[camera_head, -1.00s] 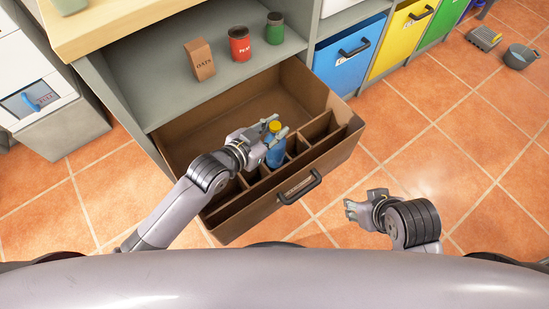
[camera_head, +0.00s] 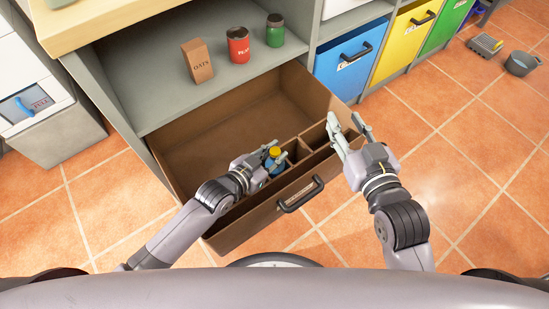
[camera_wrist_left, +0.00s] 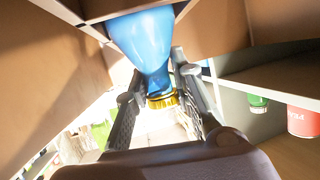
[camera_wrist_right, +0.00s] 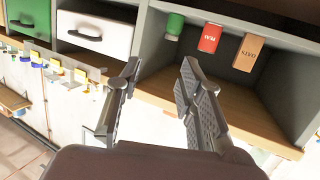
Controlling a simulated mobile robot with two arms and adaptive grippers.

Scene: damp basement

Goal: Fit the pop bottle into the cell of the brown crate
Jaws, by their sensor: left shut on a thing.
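The blue pop bottle (camera_head: 277,167) with a yellow cap stands about upright at the row of cells in the brown crate (camera_head: 255,222), its lower part hidden by the cell walls. My left gripper (camera_head: 269,159) is shut on the bottle near its neck. In the left wrist view the bottle (camera_wrist_left: 147,45) runs between brown walls, with the fingers on either side of its yellow cap (camera_wrist_left: 162,100). Whether its base touches the cell floor is hidden. My right gripper (camera_head: 347,132) is open and empty, over the crate's right end.
The crate is pulled out like a drawer, with a dark handle (camera_head: 300,194) in front. Its large rear compartment is empty. On the shelf above stand an oats box (camera_head: 197,62), a red can (camera_head: 238,45) and a green can (camera_head: 275,31). Blue, yellow and green bins are at right.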

